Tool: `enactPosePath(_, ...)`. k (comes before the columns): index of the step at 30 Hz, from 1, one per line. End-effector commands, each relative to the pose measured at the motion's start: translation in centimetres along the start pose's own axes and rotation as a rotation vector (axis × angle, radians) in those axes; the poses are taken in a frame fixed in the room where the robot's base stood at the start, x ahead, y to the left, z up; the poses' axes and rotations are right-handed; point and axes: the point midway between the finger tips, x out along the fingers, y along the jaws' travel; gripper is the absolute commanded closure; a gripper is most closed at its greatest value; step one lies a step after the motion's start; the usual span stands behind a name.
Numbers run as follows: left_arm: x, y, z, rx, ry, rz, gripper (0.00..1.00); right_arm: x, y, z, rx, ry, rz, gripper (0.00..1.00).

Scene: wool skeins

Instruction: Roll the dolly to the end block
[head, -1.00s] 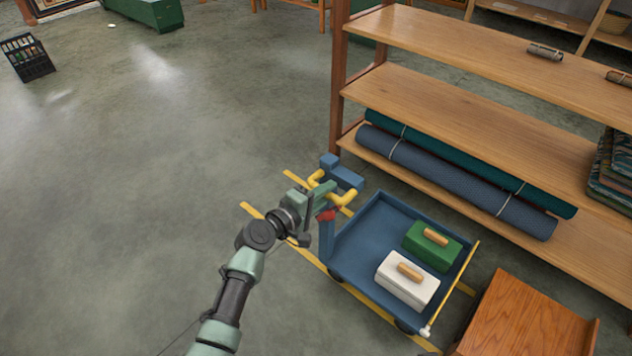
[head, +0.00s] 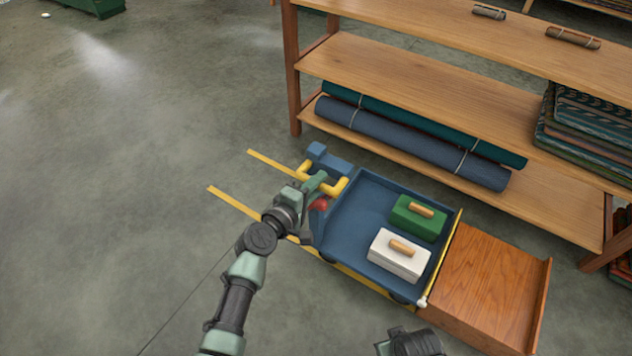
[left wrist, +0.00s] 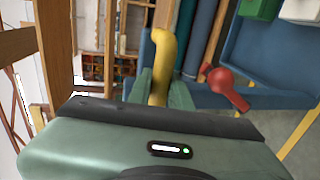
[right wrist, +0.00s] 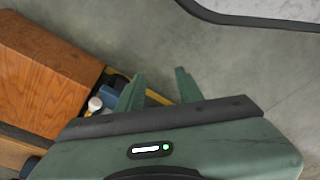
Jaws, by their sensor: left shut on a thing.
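The blue dolly (head: 362,208) stands low on the floor, carrying a green box and a white box. A yellow handle (head: 341,188) rises at its left end, beside a red knob (head: 320,205). My left gripper (head: 316,183) is shut on this handle; the left wrist view shows the yellow bar (left wrist: 161,60) between its fingers. The brown wooden block (head: 490,285), which seems to be the end block, lies at the dolly's right end; any small gap between them is hard to tell. My right gripper (right wrist: 160,92) is open and empty, low at the front in the head view.
A wooden shelf (head: 420,92) with rolled mats (head: 410,143) and folded textiles (head: 590,125) runs close behind the dolly. Yellow floor lines (head: 235,203) extend left from under the dolly. The grey floor on the left is clear.

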Motion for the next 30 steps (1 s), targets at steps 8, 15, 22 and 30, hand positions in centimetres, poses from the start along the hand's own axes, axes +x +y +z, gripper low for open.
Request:
enactPosePath(8,0.0,-0.2,0.0,0.0,0.0,-0.003,0.59,0.0,0.0,0.0,0.0,0.0,0.0,0.64)
enactPosePath(15,-0.7,-0.1,-0.1,0.0,0.001,-0.002,0.59,-0.2,0.0,-0.1,0.0,0.004,0.0,0.64)
enactPosePath(22,-4.5,-0.1,-0.1,0.002,0.002,-0.005,0.59,2.0,-0.1,1.8,-0.003,-0.017,-0.002,0.64)
enactPosePath(30,-7.6,-0.2,0.0,0.0,-0.001,-0.004,0.59,3.1,-0.2,3.0,-0.005,-0.025,-0.003,0.64)
